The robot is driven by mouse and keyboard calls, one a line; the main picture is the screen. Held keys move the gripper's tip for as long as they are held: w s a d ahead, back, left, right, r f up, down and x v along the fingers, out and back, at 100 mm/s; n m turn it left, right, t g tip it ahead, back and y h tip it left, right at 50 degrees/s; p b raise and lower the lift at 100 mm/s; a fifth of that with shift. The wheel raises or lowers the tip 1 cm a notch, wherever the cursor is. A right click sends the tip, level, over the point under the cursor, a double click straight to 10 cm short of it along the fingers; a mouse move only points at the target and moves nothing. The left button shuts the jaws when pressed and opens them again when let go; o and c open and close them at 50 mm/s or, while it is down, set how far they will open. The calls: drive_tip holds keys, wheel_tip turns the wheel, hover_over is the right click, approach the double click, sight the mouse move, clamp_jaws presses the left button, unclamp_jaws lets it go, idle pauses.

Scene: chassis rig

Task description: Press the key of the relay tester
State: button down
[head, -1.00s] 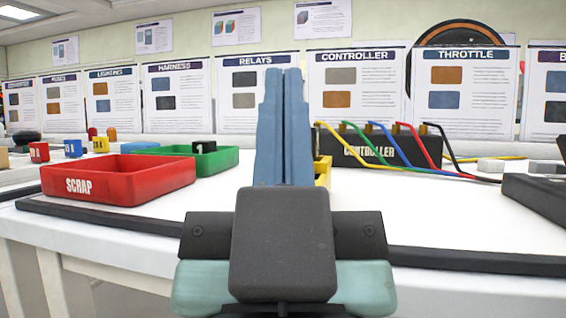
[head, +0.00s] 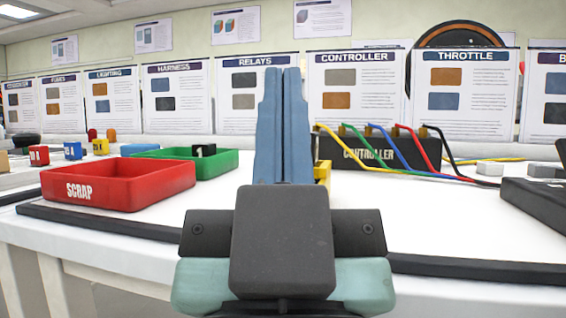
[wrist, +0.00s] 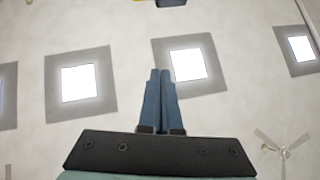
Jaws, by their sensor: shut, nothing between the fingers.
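My gripper (head: 282,74) points up in the middle of the head view, its two blue fingers closed together with nothing between them. The wrist view also shows the closed fingers (wrist: 160,75), against the ceiling. I cannot make out a relay tester or its key for certain. A yellow object (head: 323,170) on the bench is mostly hidden behind my fingers, and I cannot tell what it is. A dark box (head: 540,195) with a sloped side stands at the right edge of the head view, partly cut off; no key shows on it.
A red scrap tray (head: 120,190) and a green tray (head: 215,165) stand on the left of the white bench. A black controller box (head: 375,152) with coloured cables stands at the back right. Several small coloured blocks lie at the far left. The bench front right of my gripper is clear.

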wheel_tip(320, 180, up, 7)
drive_tip(key=w+p, duration=0.1)
drive_tip(key=p, duration=0.6)
drive_tip(key=w+d+r+m+g+y+p, duration=0.1)
drive_tip(key=w+m+g+p, duration=0.55)
drive_tip(key=p, duration=1.05)
drive_tip(key=w+d+r+m+g+y+p, duration=0.1)
drive_tip(key=w+r+m+g+p, duration=0.15)
drive_tip(key=w+p, duration=1.15)
drive_tip(key=s+a+f+m+g+y+p, duration=0.1)
drive_tip(key=s+m+g+p, duration=0.9)
drive_tip(key=p, duration=3)
drive_tip(key=s+f+m+y, duration=0.1)
drive_tip(key=s+f+m, duration=0.1)
drive_tip(key=s, duration=0.4)
drive_tip(key=shift+s+f+m, duration=0.15)
drive_tip(key=shift+s+m, duration=0.2)
drive_tip(key=shift+m, duration=0.05)
